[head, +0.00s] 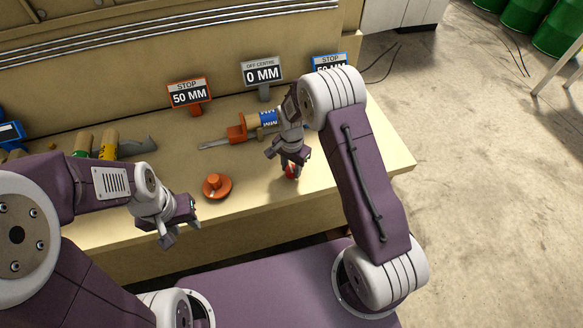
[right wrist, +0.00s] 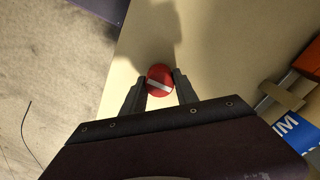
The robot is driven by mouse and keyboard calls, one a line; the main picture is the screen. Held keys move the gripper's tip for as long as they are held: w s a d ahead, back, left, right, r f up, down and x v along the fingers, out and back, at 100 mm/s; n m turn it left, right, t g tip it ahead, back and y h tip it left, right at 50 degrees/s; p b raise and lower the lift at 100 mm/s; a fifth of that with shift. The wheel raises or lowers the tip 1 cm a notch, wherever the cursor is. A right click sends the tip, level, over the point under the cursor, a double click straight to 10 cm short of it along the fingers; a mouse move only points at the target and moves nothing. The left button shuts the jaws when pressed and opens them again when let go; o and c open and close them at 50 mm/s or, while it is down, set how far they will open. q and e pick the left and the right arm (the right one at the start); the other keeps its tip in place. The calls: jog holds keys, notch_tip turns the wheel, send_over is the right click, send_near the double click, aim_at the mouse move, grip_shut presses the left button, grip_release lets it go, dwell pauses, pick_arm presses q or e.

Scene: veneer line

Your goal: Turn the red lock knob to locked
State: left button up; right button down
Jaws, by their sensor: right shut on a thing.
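The red lock knob (right wrist: 159,80) is round with a white bar across its top, and sits on the tan bench. In the right wrist view it lies between the two fingers of my right gripper (right wrist: 159,88), which are shut on it. The white bar runs slantwise, from upper left to lower right. In the head view the knob (head: 291,171) shows only in part below my right gripper (head: 289,160). My left gripper (head: 180,229) hangs empty in front of the bench edge, with its fingers apart.
An orange round knob (head: 217,186) stands on the bench between my grippers. Behind it lies an orange clamp on a steel bar (head: 237,132) next to a blue scale block (head: 268,118). Signs (head: 189,94) stand at the back. Tools (head: 109,146) lie at left.

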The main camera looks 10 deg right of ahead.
aim_at(292, 168)
jog(key=shift+s+f, duration=0.1)
dwell(0.4)
jog(key=c, duration=0.9)
grip_release()
jog(key=shift+c, duration=0.2)
jog(key=shift+r, duration=0.3)
notch_tip(292, 168, up, 9)
jog(key=shift+f+b, duration=0.2)
jog(key=shift+b, duration=0.1)
